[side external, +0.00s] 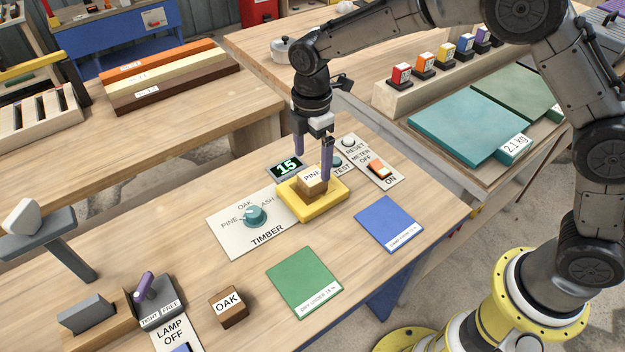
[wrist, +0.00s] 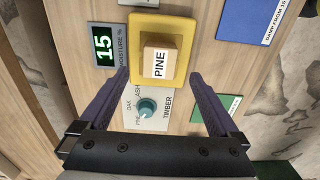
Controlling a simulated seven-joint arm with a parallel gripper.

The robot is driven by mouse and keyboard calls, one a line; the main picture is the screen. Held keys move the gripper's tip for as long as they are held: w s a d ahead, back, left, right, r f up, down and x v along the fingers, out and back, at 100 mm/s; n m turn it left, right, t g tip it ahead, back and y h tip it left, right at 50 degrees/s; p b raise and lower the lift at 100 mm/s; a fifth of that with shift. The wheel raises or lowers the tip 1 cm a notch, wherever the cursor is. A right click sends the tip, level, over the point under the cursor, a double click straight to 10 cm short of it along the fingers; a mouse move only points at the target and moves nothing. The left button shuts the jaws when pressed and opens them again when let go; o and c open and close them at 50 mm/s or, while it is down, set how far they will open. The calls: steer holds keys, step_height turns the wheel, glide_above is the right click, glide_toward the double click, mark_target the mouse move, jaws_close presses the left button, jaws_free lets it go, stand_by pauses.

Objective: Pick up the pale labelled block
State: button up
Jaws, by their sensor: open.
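The pale block labelled PINE (side external: 311,182) sits on the yellow pad (side external: 327,207) of the moisture meter. In the wrist view the block (wrist: 159,58) lies ahead of the fingertips, roughly midway between them. My gripper (side external: 313,163) is open and empty, with its purple fingers pointing down over the pad. In the side view one finger overlaps the block's right edge; I cannot tell whether it touches. In the wrist view the fingers (wrist: 159,75) stand wide, apart from the block on both sides. A darker block labelled OAK (side external: 230,308) rests on the bench at the front.
A display reading 15 (side external: 287,167) and a TIMBER dial (side external: 255,215) stand beside the pad. A TEST button and an ON/OFF switch (side external: 380,170) are behind it. A green mat (side external: 304,280) and a blue mat (side external: 389,222) lie in front. Bare bench lies left of the dial.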

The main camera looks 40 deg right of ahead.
mark_target(312, 175)
steer(key=shift+d+f, duration=0.1)
steer(key=shift+f, duration=2.8)
steer(key=shift+r, duration=0.1)
jaws_close()
